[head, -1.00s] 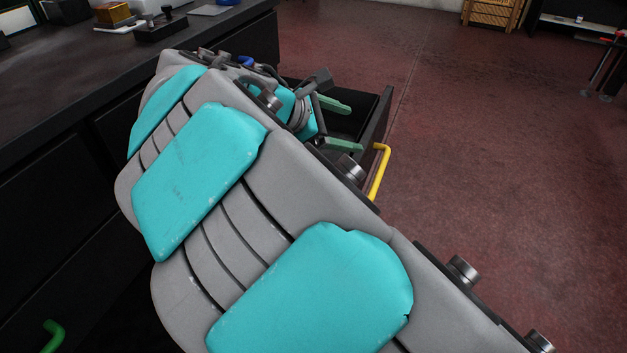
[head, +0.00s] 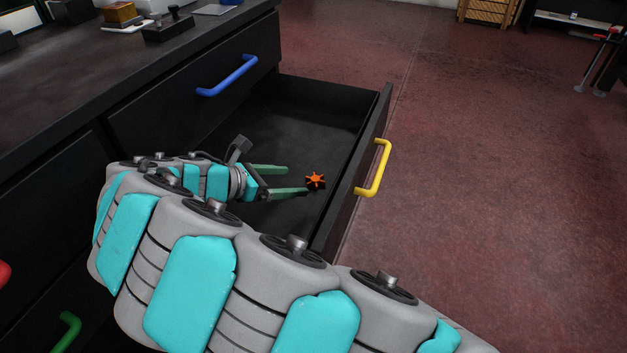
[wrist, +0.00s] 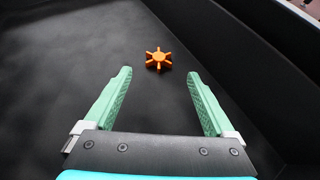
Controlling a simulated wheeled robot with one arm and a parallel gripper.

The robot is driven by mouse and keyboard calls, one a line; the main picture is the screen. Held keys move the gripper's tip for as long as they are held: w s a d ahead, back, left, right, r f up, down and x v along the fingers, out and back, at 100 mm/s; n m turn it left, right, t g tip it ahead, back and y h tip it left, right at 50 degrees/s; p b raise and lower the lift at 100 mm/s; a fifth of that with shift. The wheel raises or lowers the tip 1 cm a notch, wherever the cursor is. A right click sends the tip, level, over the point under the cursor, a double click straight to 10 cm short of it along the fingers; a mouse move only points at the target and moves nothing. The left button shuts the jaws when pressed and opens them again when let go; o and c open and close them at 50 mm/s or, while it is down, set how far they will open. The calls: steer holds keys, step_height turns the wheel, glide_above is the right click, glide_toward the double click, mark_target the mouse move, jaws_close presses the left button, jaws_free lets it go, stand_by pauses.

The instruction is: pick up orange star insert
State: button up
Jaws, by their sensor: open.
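The orange star insert (head: 315,180) lies on the floor of an open black drawer (head: 310,105), near its front panel. My gripper (head: 297,179) is inside the drawer with its two green fingers spread and nothing between them. In the head view the star is just beyond the fingertips. In the wrist view my gripper (wrist: 160,80) is open, and the star (wrist: 158,60) lies ahead of the fingertips, roughly centred between them and not touching either.
The drawer's front panel with its yellow handle (head: 376,168) stands close to the star. A closed drawer with a blue handle (head: 228,77) is above. The counter (head: 60,85) holds small items at the back. The drawer floor around the star is clear.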

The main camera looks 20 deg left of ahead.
mark_target(314, 179)
steer(key=x, duration=0.6)
steer(key=shift+w+p, duration=0.15)
steer(key=shift+p, duration=0.15)
steer(key=c, duration=1.4)
steer(key=shift+r, duration=0.1)
